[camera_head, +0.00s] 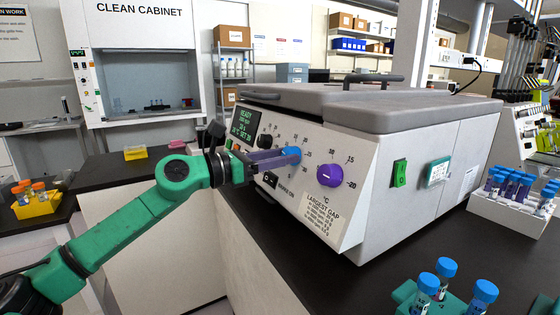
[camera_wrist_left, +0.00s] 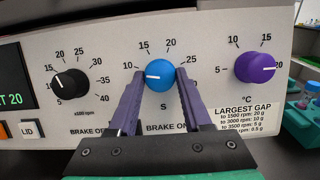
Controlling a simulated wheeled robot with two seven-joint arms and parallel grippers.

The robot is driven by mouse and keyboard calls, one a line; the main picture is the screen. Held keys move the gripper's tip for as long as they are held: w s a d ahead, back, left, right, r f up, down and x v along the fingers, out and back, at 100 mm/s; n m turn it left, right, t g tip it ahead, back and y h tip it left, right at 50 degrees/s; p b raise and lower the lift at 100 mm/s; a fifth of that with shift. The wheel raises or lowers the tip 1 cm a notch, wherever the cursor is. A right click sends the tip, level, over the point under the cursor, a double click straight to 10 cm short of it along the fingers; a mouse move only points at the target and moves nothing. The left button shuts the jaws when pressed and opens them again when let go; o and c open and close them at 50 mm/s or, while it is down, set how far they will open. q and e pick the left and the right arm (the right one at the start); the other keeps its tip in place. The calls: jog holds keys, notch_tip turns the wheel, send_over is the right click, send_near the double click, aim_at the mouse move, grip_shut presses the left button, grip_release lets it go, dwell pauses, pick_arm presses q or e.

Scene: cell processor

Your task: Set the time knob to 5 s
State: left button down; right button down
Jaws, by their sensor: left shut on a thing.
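The blue time knob, marked S (camera_wrist_left: 160,74), is on the white front panel between the black rpm knob (camera_wrist_left: 70,82) and the purple °C knob (camera_wrist_left: 256,67). Its white pointer lies almost level to the left, slightly below the 10 label; the 5 label is hidden. My left gripper (camera_head: 290,155) has reached the panel, and its purple fingers are shut on the blue knob, one on each side. In the wrist view they show left and right of it (camera_wrist_left: 160,90). My right gripper is not in view.
The machine's dark screen (camera_head: 243,120) reads READY above small text. A green switch (camera_head: 399,173) is on its side. A tube rack (camera_head: 508,205) and blue-capped tubes (camera_head: 445,268) stand on the black bench at right. A yellow rack (camera_head: 38,205) holds orange-capped tubes at left.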

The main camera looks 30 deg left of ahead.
pick_arm(q)
jog(key=shift+d+r+n+t+y+b, duration=0.1)
jog(key=shift+n+t+y+b, duration=0.45)
jog(key=shift+n, duration=1.6)
jog(key=shift+d+r+n+t+y+b, duration=0.1)
jog(key=shift+n+y+b, duration=0.9)
jog(key=shift+n, duration=1.15)
jog(key=shift+c, duration=1.7)
grip_release()
jog(key=shift+s+f, duration=0.1)
